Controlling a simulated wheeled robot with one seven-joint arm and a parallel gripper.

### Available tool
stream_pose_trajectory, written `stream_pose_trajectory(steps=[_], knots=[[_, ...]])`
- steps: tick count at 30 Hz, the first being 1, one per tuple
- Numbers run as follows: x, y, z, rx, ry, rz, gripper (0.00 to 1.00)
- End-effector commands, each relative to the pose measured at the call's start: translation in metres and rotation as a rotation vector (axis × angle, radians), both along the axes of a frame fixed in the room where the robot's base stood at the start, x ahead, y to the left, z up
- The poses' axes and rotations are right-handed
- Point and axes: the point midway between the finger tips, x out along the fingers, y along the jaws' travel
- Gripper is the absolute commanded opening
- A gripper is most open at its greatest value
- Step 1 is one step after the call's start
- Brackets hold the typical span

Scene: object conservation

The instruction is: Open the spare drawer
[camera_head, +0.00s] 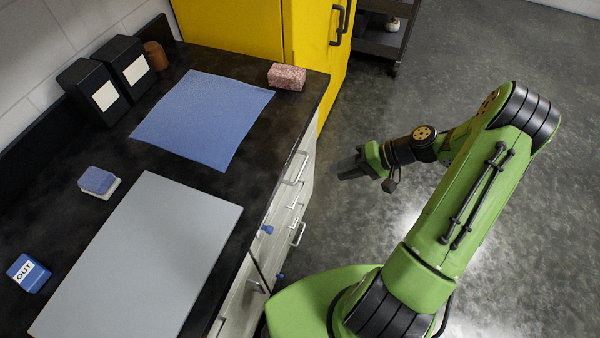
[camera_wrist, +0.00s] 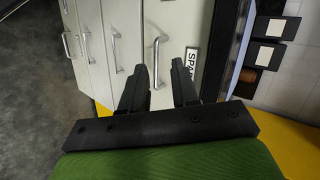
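The spare drawer (camera_wrist: 175,28) shows in the wrist view as a pale front just under the dark counter edge, with a partly visible label (camera_wrist: 191,62) reading "SPA". Its metal handle (camera_wrist: 156,62) appears between my fingertips in that view. The drawer looks closed. My gripper (camera_wrist: 160,72) is open and empty, its two dark fingers pointing at the drawer front. In the head view, my gripper (camera_head: 345,170) is over the floor to the right of the drawer fronts, a gap away from the top handle (camera_head: 296,168). No label is readable there.
Lower handles (camera_head: 298,234) and blue pieces (camera_head: 267,229) stick out from the cabinet front. The black counter (camera_head: 258,150) holds a blue mat (camera_head: 200,115), a grey board (camera_head: 150,250), a pink speckled block (camera_head: 287,76) and dark boxes. A yellow cabinet (camera_head: 310,30) stands beyond. Floor on the right is clear.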

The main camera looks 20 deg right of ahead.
Motion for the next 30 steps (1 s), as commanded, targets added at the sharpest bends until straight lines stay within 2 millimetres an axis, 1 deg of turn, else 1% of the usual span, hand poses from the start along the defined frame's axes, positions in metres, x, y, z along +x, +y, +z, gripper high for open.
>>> stream_pose_trajectory(steps=[1,3,6,9,11,14,25,30], knots=[[0.0,-0.009,-0.026,0.099,-0.02,-0.067,0.29],[0.002,-0.018,-0.047,0.213,-0.066,-0.153,0.29],[0.003,-0.029,-0.065,0.325,-0.125,-0.25,0.29],[0.003,-0.033,-0.072,0.379,-0.158,-0.301,0.29],[0.005,-0.033,-0.074,0.39,-0.165,-0.312,0.29],[0.012,-0.022,-0.076,0.393,-0.165,-0.309,0.29],[0.063,0.051,-0.096,0.392,-0.162,-0.305,0.29],[0.084,0.078,-0.104,0.389,-0.162,-0.307,0.29]])
